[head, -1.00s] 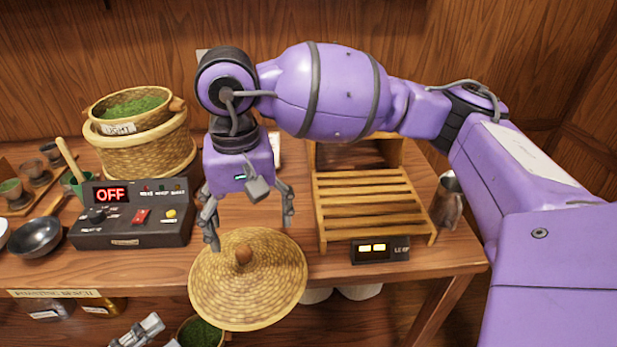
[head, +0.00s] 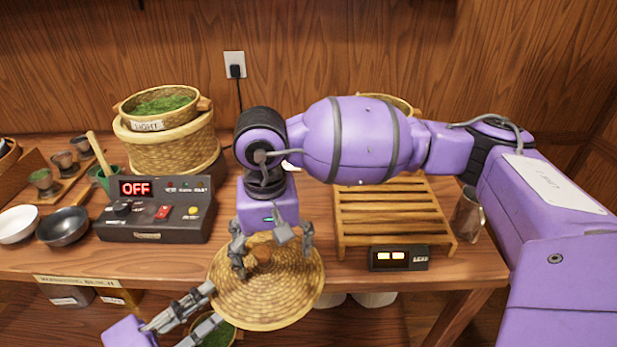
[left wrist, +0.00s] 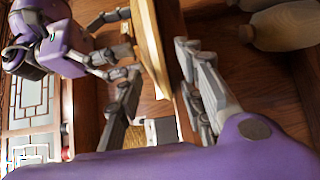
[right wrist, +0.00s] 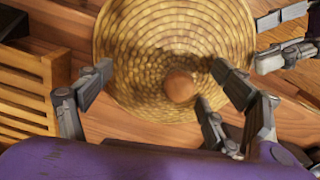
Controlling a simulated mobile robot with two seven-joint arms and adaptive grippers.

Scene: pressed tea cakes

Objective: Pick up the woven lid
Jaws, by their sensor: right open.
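The woven lid (head: 266,300), a round tan cone with a brown knob, lies at the table's front edge and overhangs it in the head view. The lid (right wrist: 140,60) and its knob (right wrist: 180,88) fill the upper middle of the right wrist view. My right gripper (head: 272,262) is open just above the lid, its fingers spread on either side of the knob. In the right wrist view the fingers (right wrist: 160,88) look empty. My left gripper (head: 207,303) is open beside the lid's left edge, low at the table front. Whether it touches the lid is unclear.
A control box reading OFF (head: 150,228) and stacked baskets (head: 170,150) stand left. A slatted wooden rack (head: 395,212) with a small display (head: 398,258) and a metal cup (head: 467,214) stand right. A basket of green leaves (head: 222,335) sits below the table edge.

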